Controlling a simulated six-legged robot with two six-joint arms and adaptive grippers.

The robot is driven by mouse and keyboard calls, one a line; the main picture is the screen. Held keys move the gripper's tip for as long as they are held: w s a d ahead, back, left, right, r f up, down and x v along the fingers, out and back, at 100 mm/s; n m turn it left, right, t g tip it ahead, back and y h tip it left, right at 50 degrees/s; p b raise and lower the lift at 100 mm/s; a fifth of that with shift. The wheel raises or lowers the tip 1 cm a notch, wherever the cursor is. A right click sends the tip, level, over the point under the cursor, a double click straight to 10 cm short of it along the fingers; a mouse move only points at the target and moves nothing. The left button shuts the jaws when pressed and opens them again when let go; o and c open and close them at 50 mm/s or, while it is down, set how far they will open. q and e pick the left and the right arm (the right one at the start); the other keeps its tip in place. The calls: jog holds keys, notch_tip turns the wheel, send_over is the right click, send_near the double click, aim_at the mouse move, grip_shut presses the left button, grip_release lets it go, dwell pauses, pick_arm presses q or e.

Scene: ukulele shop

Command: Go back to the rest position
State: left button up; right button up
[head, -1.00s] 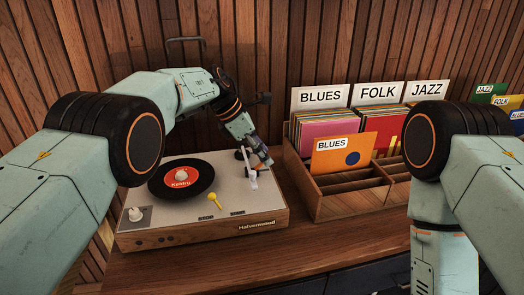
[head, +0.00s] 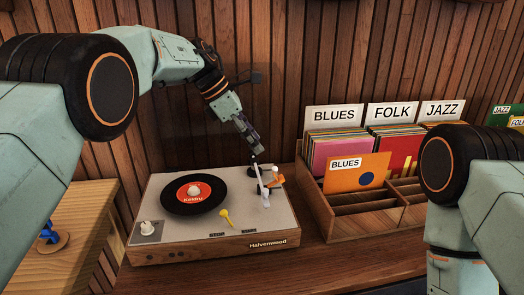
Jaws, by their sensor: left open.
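My left gripper (head: 250,142) is open and empty. It hangs above the back right part of the record player (head: 165,250), over the tonearm (head: 263,185), and a gap shows between them. The black record with a red label (head: 225,200) lies flat on the player. My right arm comes in at the right edge; its gripper is out of the picture.
A wooden record crate (head: 325,217) with BLUES, FOLK and JAZZ dividers stands right of the player. An orange BLUES sleeve (head: 345,179) stands in its front part. A lighter wooden table (head: 75,220) is at the left. The slatted wall is close behind.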

pick_arm(q)
jog(key=shift+a+r, duration=0.25)
jog(key=shift+r, duration=0.15)
